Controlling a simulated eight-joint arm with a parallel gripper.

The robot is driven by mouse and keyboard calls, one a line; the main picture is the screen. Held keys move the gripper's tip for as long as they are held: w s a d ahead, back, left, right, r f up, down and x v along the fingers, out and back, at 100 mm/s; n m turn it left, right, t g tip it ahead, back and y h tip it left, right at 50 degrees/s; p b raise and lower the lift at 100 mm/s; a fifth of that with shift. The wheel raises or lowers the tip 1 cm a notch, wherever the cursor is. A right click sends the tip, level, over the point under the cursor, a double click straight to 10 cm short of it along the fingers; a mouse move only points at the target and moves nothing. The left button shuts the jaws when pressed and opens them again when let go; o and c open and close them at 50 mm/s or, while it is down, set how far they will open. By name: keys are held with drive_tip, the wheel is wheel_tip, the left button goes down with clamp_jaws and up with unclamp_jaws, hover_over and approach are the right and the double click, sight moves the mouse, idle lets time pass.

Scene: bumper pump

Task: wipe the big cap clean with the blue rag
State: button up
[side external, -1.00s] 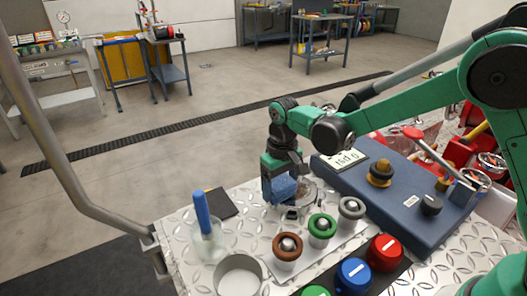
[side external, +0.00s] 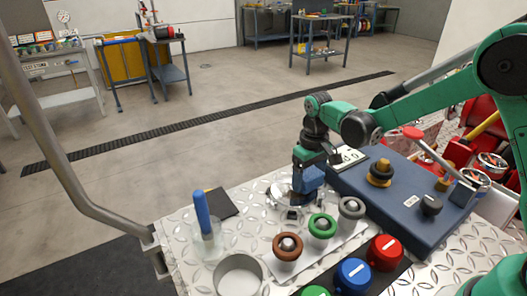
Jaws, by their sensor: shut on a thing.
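My gripper (side external: 308,164) is shut on the blue rag (side external: 312,180), which is bunched below the fingers. A round, shiny silver piece, which looks like the big cap (side external: 281,190), lies on the metal plate table. The rag is over the right part of this cap, and the left part shows bare. I cannot tell whether the rag presses on it. Any dirt on the cap is too small to make out.
Brown, green and grey ringed knobs (side external: 322,226) stand in front of the cap. A blue panel (side external: 395,212) with knobs lies to the right. A clear jar with a blue-handled tool (side external: 203,222), a dark pad (side external: 219,203) and an empty round container (side external: 239,276) are left.

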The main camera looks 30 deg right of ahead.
sight(281, 197)
drive_tip(key=shift+a, duration=3.55)
drive_tip(key=shift+d, duration=2.2)
drive_tip(key=shift+d+r, duration=0.1)
drive_tip(key=shift+d, duration=0.25)
drive_tip(key=shift+d+f, duration=0.2)
drive_tip(key=shift+d, duration=0.6)
drive_tip(key=shift+d+r, duration=0.1)
drive_tip(key=shift+d, duration=0.25)
drive_tip(key=shift+r, duration=4.1)
